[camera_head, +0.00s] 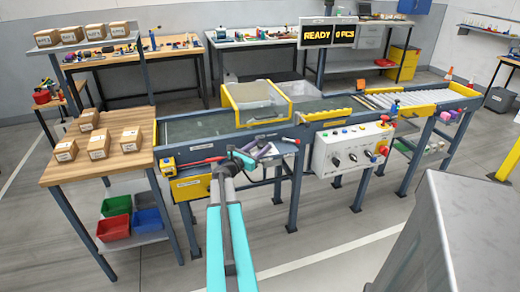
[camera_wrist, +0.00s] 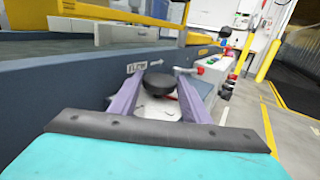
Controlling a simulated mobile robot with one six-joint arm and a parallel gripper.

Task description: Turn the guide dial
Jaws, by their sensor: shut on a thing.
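The guide dial (camera_wrist: 160,84) shows in the wrist view as a dark round knob on a pale plate at the conveyor's side. The two purple fingers of my gripper (camera_wrist: 158,75) stand on either side of it and are shut on it. In the head view my gripper (camera_head: 264,153) is at the conveyor's front edge, left of the white control panel (camera_head: 330,168). The dial cannot be made out there, as my gripper covers that spot.
A conveyor (camera_head: 205,125) with a yellow-framed guard (camera_head: 234,105) runs across the middle. Left is a wooden table (camera_head: 75,172) with several cartons. A flow label (camera_wrist: 138,67) is above the dial. The panel carries knobs and buttons. Open floor lies in front.

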